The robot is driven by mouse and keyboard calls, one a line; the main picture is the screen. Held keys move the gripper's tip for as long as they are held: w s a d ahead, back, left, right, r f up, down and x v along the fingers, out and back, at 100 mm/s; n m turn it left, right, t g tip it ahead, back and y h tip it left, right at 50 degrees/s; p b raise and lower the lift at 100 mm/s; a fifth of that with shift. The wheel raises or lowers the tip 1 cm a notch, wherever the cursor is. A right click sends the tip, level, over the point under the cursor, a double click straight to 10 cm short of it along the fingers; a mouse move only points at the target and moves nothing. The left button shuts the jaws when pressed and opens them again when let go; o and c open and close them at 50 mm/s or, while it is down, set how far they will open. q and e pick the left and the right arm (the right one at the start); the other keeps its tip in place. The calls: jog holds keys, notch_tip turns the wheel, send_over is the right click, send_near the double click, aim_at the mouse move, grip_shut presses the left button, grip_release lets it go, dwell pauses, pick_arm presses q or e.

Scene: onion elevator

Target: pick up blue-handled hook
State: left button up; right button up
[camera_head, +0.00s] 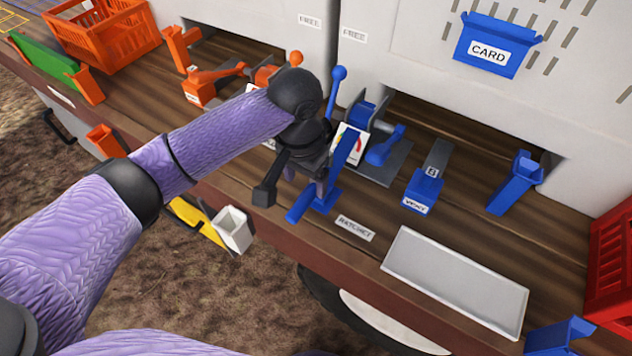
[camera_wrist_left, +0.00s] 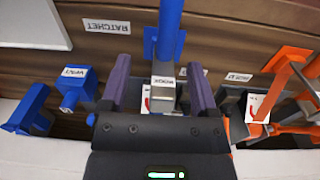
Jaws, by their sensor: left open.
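My left gripper (camera_head: 305,183) hangs over the wooden deck, beside a tall blue bar (camera_head: 346,158) with blue cross-pieces at its foot. In the left wrist view, the gripper's purple fingers (camera_wrist_left: 160,80) are open. The blue bar (camera_wrist_left: 170,28) stands beyond the fingertips, with a grey piece bearing a small label between the fingers. The bar looks clear of both fingers, though contact cannot be told. I cannot tell for sure which blue part is the hook; the arm hides part of this spot. My right gripper is not in view.
A blue ball-topped lever (camera_head: 337,85) stands behind the gripper. A blue VENT block (camera_head: 423,190) and a grey tray (camera_head: 455,280) lie to the right. Orange levers (camera_head: 205,85) stand to the left. A grey panel wall (camera_head: 400,70) bounds the back.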

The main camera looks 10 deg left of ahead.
aim_at(302, 200)
pick_arm(q)
jog(key=shift+w+a+f, duration=0.3)
jog(key=shift+w+a, duration=0.05)
jog(key=shift+a, duration=0.25)
jog(key=f, duration=0.2)
jog(key=f+b, duration=0.1)
jog(key=f, duration=0.5)
jog(key=shift+s+d+b, duration=0.2)
jog(key=shift+s+b, duration=0.1)
grip_shut()
